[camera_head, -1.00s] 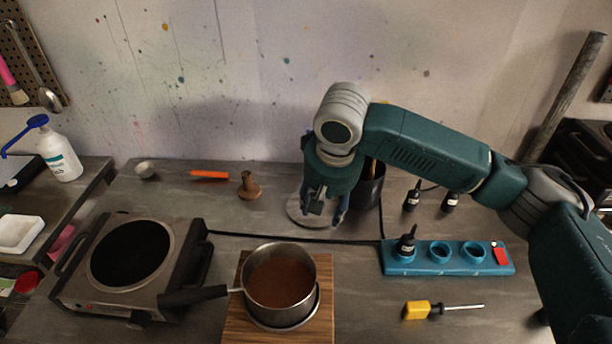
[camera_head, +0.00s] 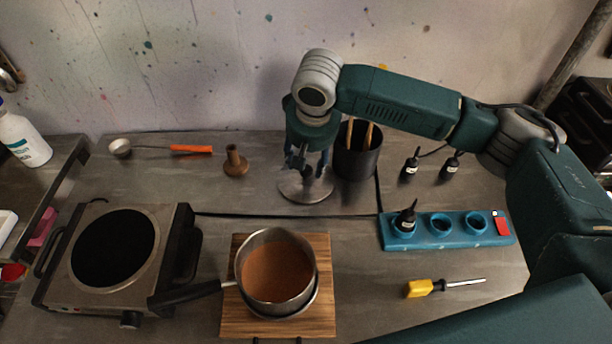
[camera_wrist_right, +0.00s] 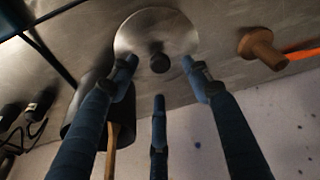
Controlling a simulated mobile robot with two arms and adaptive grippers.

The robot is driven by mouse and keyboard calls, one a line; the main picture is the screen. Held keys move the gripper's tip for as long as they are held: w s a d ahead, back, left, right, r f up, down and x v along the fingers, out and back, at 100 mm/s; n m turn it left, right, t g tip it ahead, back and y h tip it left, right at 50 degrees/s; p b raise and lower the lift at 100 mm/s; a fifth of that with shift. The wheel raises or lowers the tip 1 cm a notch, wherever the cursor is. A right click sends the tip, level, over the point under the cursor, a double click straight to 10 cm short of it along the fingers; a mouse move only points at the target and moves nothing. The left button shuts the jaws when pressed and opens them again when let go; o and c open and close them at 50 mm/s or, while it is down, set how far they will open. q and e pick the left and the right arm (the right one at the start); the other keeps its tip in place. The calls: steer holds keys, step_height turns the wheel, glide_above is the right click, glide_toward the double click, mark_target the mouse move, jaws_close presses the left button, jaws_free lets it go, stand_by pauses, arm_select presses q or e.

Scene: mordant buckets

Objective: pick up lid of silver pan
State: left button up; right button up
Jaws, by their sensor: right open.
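The lid is a round silver disc (camera_head: 308,190) with a dark knob, lying flat on the table behind the pan. It also shows in the right wrist view (camera_wrist_right: 157,32), where its knob lies between and beyond my fingertips. My right gripper (camera_head: 308,165) is above the lid, pointing down, with its blue fingers spread and empty; they also show in the right wrist view (camera_wrist_right: 160,75). I cannot tell the exact gap to the knob. The silver pan (camera_head: 275,272) is uncovered, holds brown liquid and has a dark handle pointing left. My left gripper is not in view.
The pan stands on a wooden board (camera_head: 320,318). A dark pot with wooden handles (camera_head: 357,160) stands close right of the lid, a brown wooden piece (camera_head: 235,162) to its left. A hot plate (camera_head: 115,250), blue power strip (camera_head: 445,232) and screwdriver (camera_head: 420,288) lie nearer.

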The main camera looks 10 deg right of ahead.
mark_target(306, 169)
steer(key=p+x, duration=0.1)
steer(key=x, duration=0.3)
steer(key=shift+w+f, duration=0.25)
steer(key=shift+f, duration=0.25)
steer(key=shift+r, duration=0.1)
jaws_close()
